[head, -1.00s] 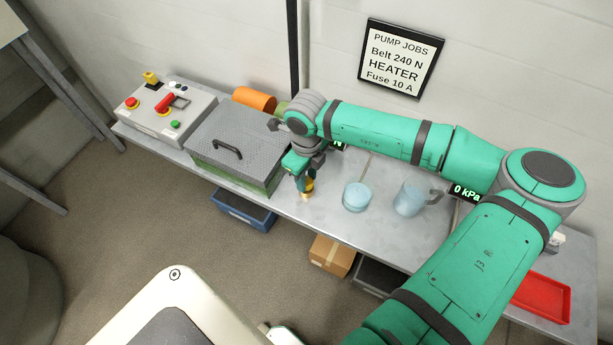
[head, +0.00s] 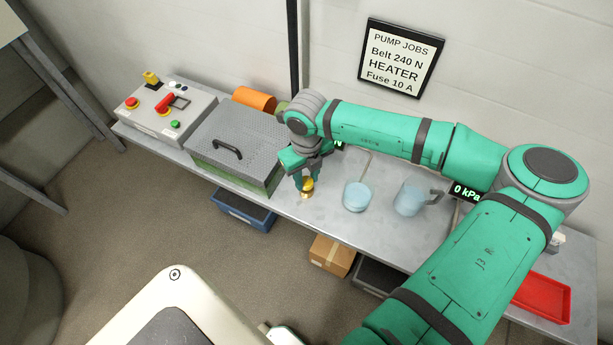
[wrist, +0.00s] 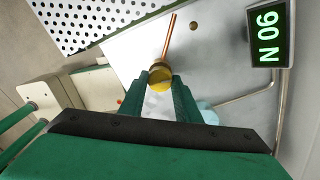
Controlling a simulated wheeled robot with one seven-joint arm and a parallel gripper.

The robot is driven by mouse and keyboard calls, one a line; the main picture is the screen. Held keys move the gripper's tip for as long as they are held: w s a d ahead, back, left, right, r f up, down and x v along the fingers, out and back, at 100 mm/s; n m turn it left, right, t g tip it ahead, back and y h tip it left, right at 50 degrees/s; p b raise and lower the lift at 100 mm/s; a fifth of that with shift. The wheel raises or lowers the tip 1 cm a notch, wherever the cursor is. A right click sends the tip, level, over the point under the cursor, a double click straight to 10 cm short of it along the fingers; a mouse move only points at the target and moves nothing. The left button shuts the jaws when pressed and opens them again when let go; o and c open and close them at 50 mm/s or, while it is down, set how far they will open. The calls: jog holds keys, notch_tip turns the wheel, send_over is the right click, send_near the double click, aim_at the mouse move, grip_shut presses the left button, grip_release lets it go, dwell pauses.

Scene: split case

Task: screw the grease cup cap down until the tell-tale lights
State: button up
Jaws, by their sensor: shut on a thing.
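The grease cup with its yellow brass cap (head: 308,184) stands upright near the front edge of the bench, right of the grey perforated cover. My gripper (head: 303,181) reaches down over it from above and is shut on the cap. In the wrist view the yellow cap (wrist: 160,79) sits at the tips of my gripper (wrist: 162,88), with a copper pipe (wrist: 169,36) running away from the cup. The fingers hide part of the cap and the thread. I cannot make out a lit tell-tale at the cup.
The perforated cover (head: 240,135) with a black handle is close on the left, beside a control box (head: 165,115). A green-lit display (wrist: 269,35) marked N is behind; another display (head: 467,192) reads 0 kPa.

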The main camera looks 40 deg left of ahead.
aim_at(306, 181)
jog(key=o, duration=1)
jog(key=shift+o, duration=0.2)
notch_tip(306, 181, up, 11)
